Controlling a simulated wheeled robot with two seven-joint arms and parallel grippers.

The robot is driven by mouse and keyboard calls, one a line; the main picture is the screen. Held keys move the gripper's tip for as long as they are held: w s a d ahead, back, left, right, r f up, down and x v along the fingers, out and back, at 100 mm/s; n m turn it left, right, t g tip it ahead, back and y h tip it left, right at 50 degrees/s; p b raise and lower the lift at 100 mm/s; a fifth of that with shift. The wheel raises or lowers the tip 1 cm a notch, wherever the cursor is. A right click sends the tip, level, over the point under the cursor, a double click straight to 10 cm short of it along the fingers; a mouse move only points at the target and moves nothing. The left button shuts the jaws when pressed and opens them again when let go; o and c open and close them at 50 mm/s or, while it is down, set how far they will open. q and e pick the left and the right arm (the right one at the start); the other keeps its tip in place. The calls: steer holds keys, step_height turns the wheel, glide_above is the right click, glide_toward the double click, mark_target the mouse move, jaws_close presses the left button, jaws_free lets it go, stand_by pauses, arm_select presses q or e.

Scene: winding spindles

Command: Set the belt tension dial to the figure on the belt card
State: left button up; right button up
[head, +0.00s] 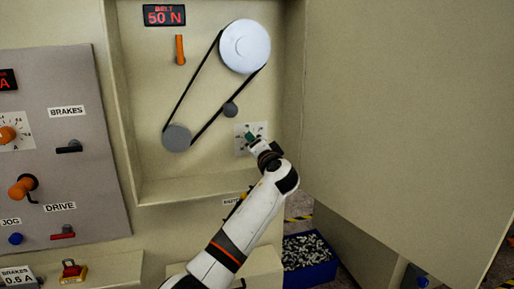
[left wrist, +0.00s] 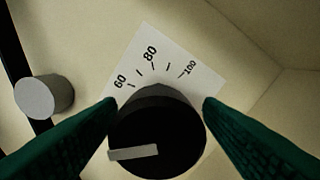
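The belt tension dial is a black round knob (left wrist: 155,130) with a pale pointer bar on a white scale plate (left wrist: 150,52); 60, 80 and 100 are readable. The pointer aims left, below the 60 mark. In the head view the plate (head: 240,143) is partly covered by my left gripper (head: 252,138). In the left wrist view its green fingers (left wrist: 160,102) flank the knob, with no clear gap; I cannot tell whether they grip. The belt display (head: 164,15) reads 50 N. No belt card figure is readable; my arm partly covers a small label (head: 231,201). My right gripper is out of view.
A black belt runs around a large pulley (head: 245,46) and a smaller one (head: 177,138), past a grey roller (head: 231,110) left of the dial. An orange lever (head: 180,49) is above. A large panel (head: 400,110) stands at right. A blue bin (head: 309,272) is below.

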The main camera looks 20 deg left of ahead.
arm_select(q)
steer(key=shift+s+d+b, duration=0.25)
steer(key=shift+s+b, duration=0.05)
steer(key=b+v, duration=0.4)
steer(key=v, duration=0.7)
steer(key=shift+s, duration=0.1)
